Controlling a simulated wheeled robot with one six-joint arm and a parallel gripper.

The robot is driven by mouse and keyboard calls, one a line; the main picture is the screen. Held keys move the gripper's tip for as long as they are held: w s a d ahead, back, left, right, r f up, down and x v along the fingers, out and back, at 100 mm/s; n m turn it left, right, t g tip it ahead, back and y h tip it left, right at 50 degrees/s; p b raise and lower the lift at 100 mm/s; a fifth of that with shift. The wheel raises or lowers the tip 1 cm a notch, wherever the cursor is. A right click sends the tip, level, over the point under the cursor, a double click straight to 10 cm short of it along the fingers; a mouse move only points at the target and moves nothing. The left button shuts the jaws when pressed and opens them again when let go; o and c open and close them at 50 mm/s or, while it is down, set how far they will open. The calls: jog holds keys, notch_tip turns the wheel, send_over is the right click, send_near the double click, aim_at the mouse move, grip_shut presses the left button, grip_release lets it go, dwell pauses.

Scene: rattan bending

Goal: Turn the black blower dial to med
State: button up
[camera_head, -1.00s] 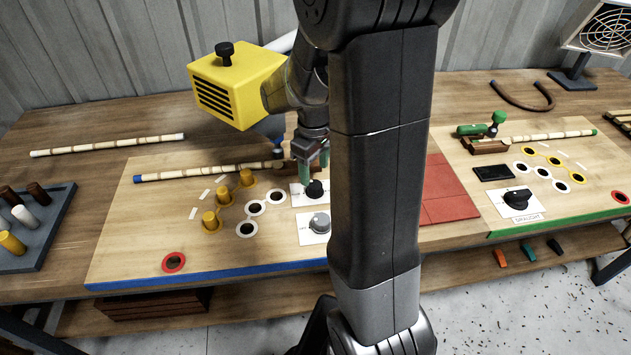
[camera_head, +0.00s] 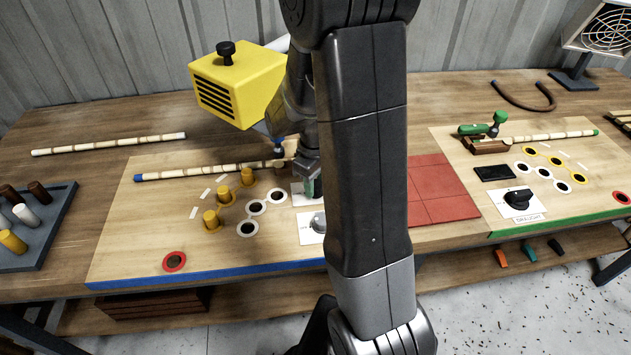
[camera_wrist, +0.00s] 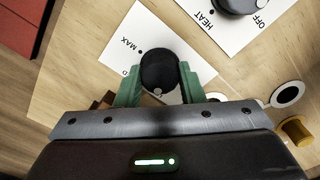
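The black blower dial (camera_wrist: 160,68) sits on a white card (camera_wrist: 135,38) in the wrist view. The word MAX shows on the card beside it, and part of another label shows at the left finger. A white mark on the dial faces the gripper palm. My gripper (camera_wrist: 161,82) has its green fingers on both sides of the dial, seemingly touching it. In the head view my gripper (camera_head: 313,186) is low over the board, and my arm hides the dial.
A grey heat dial (camera_head: 318,222) on its own card is close in front. Yellow pegs (camera_head: 223,196) and ringed holes stand to the left. A rattan pole (camera_head: 205,171) lies behind, below a yellow blower box (camera_head: 235,85). A red mat (camera_head: 440,190) lies to the right.

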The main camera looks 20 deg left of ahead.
aim_at(316, 184)
jog(key=shift+m, duration=0.4)
jog(key=m+b, duration=0.1)
jog(key=m, duration=0.4)
jog(key=shift+m, duration=0.3)
jog(key=m, duration=0.5)
jog(key=shift+m, duration=0.4)
jog(key=o, duration=1)
jog(key=shift+r, duration=0.1)
notch_tip(316, 184, up, 14)
